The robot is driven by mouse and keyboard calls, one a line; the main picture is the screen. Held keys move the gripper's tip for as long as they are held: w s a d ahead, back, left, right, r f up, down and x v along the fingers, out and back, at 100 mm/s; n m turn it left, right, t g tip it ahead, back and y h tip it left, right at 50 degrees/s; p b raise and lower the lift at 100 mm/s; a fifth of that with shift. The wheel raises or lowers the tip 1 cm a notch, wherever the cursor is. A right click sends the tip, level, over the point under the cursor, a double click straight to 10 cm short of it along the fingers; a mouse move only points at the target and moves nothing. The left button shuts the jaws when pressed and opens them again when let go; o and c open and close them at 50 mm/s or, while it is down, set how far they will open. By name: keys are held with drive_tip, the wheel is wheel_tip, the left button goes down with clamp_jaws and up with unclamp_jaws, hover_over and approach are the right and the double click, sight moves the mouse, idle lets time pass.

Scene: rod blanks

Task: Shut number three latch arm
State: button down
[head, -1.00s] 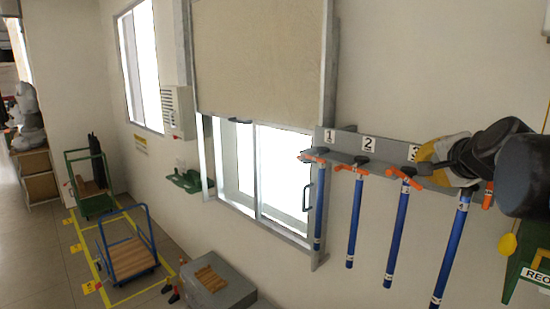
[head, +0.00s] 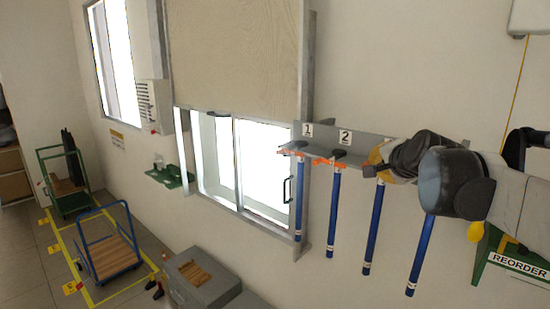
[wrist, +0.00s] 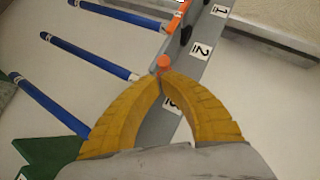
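A grey rack (head: 372,142) on the wall carries several blue rods in numbered slots. The orange latch arms of number one (head: 292,147) and number two (head: 326,160) show in the head view. My gripper (head: 376,160) covers the number three place above the third blue rod (head: 374,232), hiding its label and latch there. In the wrist view, the yellow fingers of my gripper (wrist: 163,76) are together at the tips. An orange latch end, likely number three's (wrist: 164,62), is right at the tips; I cannot tell whether it is pinched. The number three label (wrist: 171,104) shows partly between the fingers.
The fourth blue rod (head: 420,255) hangs below my wrist. A green REORDER board (head: 515,262) is at the right. A window (head: 250,165) with a blind is left of the rack. A grey box (head: 200,282) and a blue cart (head: 108,255) stand on the floor.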

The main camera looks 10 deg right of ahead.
drive_tip(key=shift+w+a+f+n+g+h+b, duration=0.15)
drive_tip(key=shift+w+a+f+n+g+b, duration=0.15)
drive_tip(key=shift+f, duration=0.2)
drive_tip(key=shift+w+a+f+n+g+h+b, duration=0.1)
drive_tip(key=shift+w+f+n+g+h+b, duration=0.15)
drive_tip(key=shift+f+g+b, duration=0.2)
drive_tip(key=shift+r, duration=0.1)
idle(0.8)
